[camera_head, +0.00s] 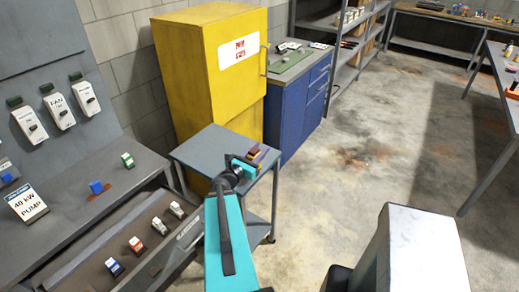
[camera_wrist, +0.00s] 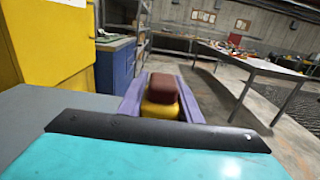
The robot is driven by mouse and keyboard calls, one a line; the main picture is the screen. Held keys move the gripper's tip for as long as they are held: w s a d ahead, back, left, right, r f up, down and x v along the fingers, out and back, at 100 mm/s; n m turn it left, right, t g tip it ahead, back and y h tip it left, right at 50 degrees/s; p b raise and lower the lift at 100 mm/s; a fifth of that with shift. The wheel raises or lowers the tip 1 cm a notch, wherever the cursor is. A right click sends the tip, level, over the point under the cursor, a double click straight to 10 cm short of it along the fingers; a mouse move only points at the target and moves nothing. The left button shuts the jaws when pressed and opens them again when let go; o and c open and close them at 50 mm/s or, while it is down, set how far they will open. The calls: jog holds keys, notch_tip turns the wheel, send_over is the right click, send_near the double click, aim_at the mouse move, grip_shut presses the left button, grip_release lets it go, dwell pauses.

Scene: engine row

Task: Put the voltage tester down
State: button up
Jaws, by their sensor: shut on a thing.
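The voltage tester, a small yellow thing with a dark red top, sits between the purple fingers of my gripper (camera_wrist: 160,100) in the wrist view (camera_wrist: 164,92). My gripper is shut on it. In the head view my gripper (camera_head: 256,158) is over the right edge of a small grey wheeled table (camera_head: 208,147), with the tester (camera_head: 253,152) small and partly hidden between the fingers. I cannot tell whether the tester touches the tabletop. The left part of the tabletop is bare.
A yellow cabinet (camera_head: 190,75) stands behind the table, and a blue drawer cabinet (camera_head: 290,105) stands to its right. A grey panel desk (camera_head: 130,205) with switches and an open drawer (camera_head: 150,255) is at left. Open concrete floor (camera_head: 350,180) lies to the right.

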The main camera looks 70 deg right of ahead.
dwell(0.5)
jog(key=w+a+f+n+t+b, duration=0.1)
jog(key=w+a+n+t+b, duration=0.25)
jog(key=w+a, duration=1.15)
jog(key=w+a+n+t+b, duration=0.2)
jog(key=w+a+t, duration=0.3)
jog(key=w+a, duration=0.95)
jog(key=w+a+n+t+y+b, duration=0.1)
jog(key=w+a, duration=0.3)
jog(key=a, duration=0.8)
jog(key=w+a+f+n+t+y+b, duration=0.1)
jog(key=w+a, duration=0.4)
jog(key=a, duration=0.7)
jog(key=w+a+f+n+t+y+b, duration=0.1)
jog(key=w+a+n+t+b, duration=0.2)
jog(key=a, duration=0.9)
jog(key=shift+w+a+t+b, duration=0.45)
jog(key=shift+w+t, duration=0.35)
jog(key=shift+t, duration=0.25)
jog(key=shift+s+f, duration=0.1)
jog(key=shift+f, duration=0.05)
